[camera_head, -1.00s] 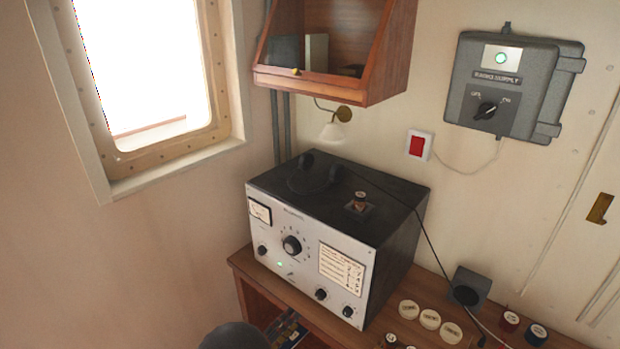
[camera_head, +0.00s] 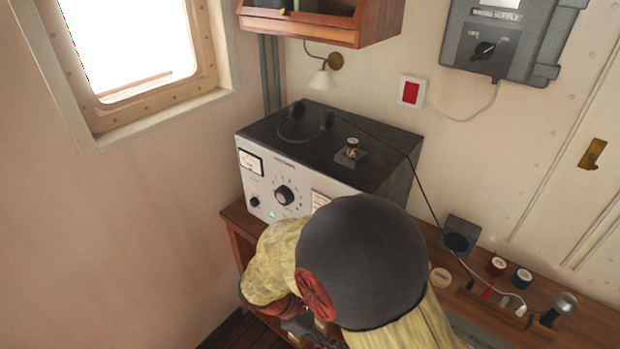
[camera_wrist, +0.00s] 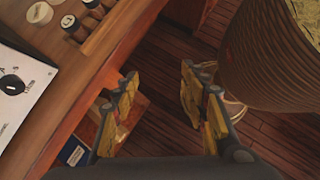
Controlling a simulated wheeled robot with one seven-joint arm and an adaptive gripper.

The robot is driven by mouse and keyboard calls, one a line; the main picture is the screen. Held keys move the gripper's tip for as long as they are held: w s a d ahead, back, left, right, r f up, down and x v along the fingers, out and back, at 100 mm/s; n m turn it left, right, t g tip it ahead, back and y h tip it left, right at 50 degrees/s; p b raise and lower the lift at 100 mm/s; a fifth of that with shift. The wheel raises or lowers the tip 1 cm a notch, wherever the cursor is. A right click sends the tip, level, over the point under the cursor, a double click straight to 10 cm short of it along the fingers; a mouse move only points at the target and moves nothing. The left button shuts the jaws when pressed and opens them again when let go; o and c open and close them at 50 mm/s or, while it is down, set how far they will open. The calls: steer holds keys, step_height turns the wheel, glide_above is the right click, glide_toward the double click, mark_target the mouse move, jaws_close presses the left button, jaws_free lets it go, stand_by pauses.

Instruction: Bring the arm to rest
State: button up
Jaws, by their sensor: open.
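My gripper shows in the wrist view (camera_wrist: 160,110) with its two yellow-padded fingers apart and nothing between them. It hangs beside the front edge of the wooden desk (camera_wrist: 110,62), over the dark plank floor (camera_wrist: 165,75). In the head view my arm, with a large dark rounded joint and yellowish covers, is folded in front of the radio set (camera_head: 330,140) and hides its lower right front. The gripper end is low in that view and mostly hidden by the arm.
Headphones (camera_head: 305,125) lie on the radio set. A ribbed round container (camera_wrist: 265,60) stands right of the gripper. A wall cabinet (camera_head: 325,22) hangs above.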

steer(key=s+d+r+m+t+y+b, duration=0.2)
steer(key=s+d+r+m+y+b, duration=0.2)
steer(key=d+r+m, duration=0.2)
steer(key=s+d+r+m+t+y+b, duration=0.3)
steer(key=s+d+r+m+y+b, duration=0.1)
steer(key=r+m, duration=0.7)
steer(key=shift+s+d+r+t, duration=0.15)
steer(key=shift+s+d+t, duration=0.15)
steer(key=shift+s+d, duration=0.7)
steer(key=shift+w+d, duration=0.25)
steer(key=shift+c, duration=0.4)
